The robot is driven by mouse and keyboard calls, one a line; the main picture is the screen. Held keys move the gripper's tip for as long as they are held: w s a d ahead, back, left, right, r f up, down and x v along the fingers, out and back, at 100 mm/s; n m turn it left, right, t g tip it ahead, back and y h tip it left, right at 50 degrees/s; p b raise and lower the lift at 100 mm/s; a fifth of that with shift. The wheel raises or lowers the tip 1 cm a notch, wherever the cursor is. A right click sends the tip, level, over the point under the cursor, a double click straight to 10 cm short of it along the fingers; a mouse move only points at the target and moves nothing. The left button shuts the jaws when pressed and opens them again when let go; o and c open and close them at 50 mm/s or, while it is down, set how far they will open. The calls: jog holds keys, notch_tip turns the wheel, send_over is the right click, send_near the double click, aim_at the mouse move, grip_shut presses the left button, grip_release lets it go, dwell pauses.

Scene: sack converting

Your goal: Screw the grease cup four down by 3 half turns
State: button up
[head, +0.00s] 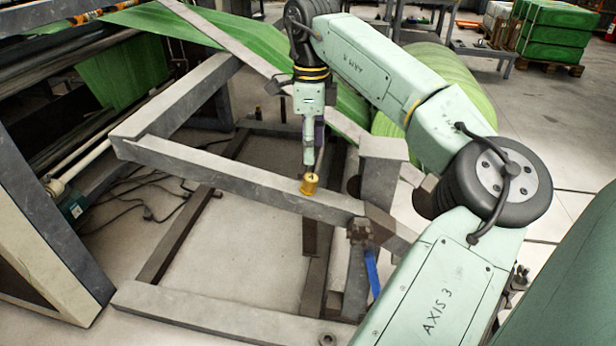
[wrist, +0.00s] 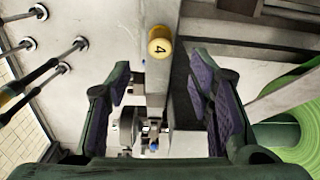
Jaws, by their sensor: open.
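Grease cup four (head: 310,185) is a small yellow, brass-like cup on the grey steel beam (head: 240,184). In the wrist view the cup (wrist: 160,47) shows its round yellow top with a black 4, on the beam (wrist: 153,15). My gripper (head: 309,164) points down close to the cup in the head view. In the wrist view my gripper (wrist: 161,80) is open and empty, its purple-padded fingers spread to left and right. The cup appears above the gap between the fingertips, apart from both. The exact height between fingers and cup cannot be told.
A green roll (head: 438,85) lies behind the arm, and green web (head: 245,38) runs to the machine at left. An upright grey block (head: 380,175) stands right of the cup. A blue handle (head: 372,272) hangs below the beam. Cables (head: 135,195) lie on the floor.

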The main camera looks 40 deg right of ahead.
aim_at(310, 177)
notch_tip(310, 177, down, 9)
jog(key=shift+w+f, duration=0.1)
jog(key=shift+c, duration=0.3)
grip_shut()
dwell(0.5)
